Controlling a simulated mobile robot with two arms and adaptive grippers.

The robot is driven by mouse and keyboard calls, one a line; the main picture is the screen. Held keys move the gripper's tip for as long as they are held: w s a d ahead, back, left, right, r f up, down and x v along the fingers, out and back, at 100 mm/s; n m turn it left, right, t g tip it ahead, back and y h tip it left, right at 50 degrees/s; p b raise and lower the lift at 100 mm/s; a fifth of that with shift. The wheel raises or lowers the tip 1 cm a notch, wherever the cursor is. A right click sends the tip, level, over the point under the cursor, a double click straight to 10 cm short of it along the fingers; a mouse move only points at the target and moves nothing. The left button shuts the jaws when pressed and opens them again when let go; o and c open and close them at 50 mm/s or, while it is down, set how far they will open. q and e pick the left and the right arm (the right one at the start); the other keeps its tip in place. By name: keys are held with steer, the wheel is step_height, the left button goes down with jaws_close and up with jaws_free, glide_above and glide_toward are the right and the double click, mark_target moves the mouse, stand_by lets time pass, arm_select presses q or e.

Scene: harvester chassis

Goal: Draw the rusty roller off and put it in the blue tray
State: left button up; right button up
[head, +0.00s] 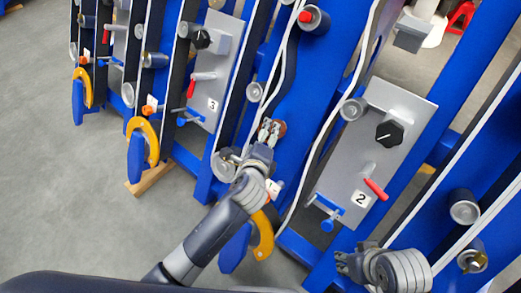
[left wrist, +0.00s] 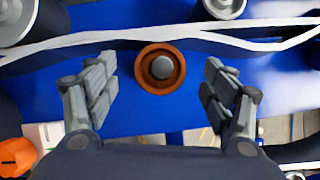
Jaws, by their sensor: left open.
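The rusty roller (head: 281,127) sits on a blue upright of the chassis; my left gripper partly covers it in the head view. In the left wrist view the rusty roller (left wrist: 160,68) shows end-on, an orange-brown ring around a grey centre. My left gripper (head: 268,131) is at the roller, its open fingers on either side of it in the left wrist view (left wrist: 160,78), with gaps to both. My right gripper (head: 345,262) is low in the head view, away from the roller; its finger gap is unclear. I see no blue tray.
A grey panel marked 2 (head: 348,160) with a black knob and red lever stands to the right, and panel 3 (head: 215,70) to the left. Open floor (head: 70,190) lies left.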

arm_select(q)
steer(key=shift+x, duration=1.2)
arm_select(e)
steer(key=shift+w+a+f, duration=0.1)
steer(key=shift+w+f, duration=0.15)
steer(key=shift+w, duration=0.15)
